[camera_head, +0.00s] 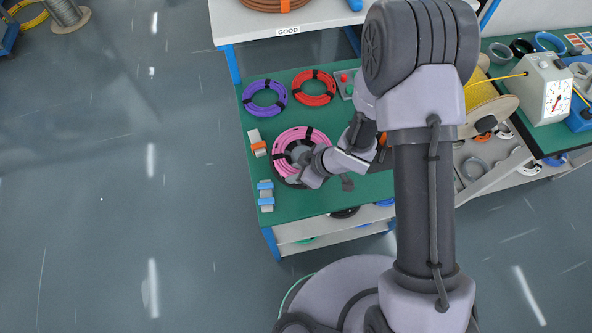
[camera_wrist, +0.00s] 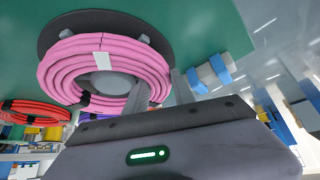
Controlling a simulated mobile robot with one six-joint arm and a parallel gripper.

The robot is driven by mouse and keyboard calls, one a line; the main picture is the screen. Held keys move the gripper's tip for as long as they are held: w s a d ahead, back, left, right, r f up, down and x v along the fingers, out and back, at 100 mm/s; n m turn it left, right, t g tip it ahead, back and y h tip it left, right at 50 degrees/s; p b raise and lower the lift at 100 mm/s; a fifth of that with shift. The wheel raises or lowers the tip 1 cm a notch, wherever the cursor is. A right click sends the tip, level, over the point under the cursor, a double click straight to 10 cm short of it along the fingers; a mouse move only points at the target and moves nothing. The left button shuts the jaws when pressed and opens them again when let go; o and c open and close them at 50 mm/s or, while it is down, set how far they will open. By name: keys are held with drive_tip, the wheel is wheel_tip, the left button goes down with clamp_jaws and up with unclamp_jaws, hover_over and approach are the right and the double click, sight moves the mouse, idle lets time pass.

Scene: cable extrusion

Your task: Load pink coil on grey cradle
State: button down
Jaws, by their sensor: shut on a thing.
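The pink coil (camera_head: 290,138) lies over the left part of the green table in the head view. In the wrist view the pink coil (camera_wrist: 65,72) is a large ring with a white tag, against a dark round disc with grey stubs, which looks like the cradle (camera_wrist: 95,20). A grey hub shows in the coil's middle. My gripper (camera_head: 302,166) is at the coil's lower right side. In the wrist view my gripper (camera_wrist: 160,88) is shut on the coil's rim, one finger inside the ring and one outside. Whether the coil rests fully on the disc is unclear.
A purple coil (camera_head: 265,98) and a red coil (camera_head: 314,88) lie behind on the green table (camera_head: 285,220). Grey blocks with orange (camera_head: 257,143) and blue (camera_head: 265,195) bands stand along its left edge. A white table marked GOOD (camera_head: 237,24) is beyond. Floor at left is mostly clear.

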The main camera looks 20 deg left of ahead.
drive_tip(key=shift+f, duration=0.2)
drive_tip(key=c, duration=1)
unclamp_jaws()
drive_tip(key=shift+o, duration=0.2)
drive_tip(key=shift+r, duration=0.1)
wheel_tip(320, 180, up, 8)
drive_tip(key=p, duration=0.8)
drive_tip(key=shift+r, duration=0.1)
drive_tip(key=shift+f, duration=0.2)
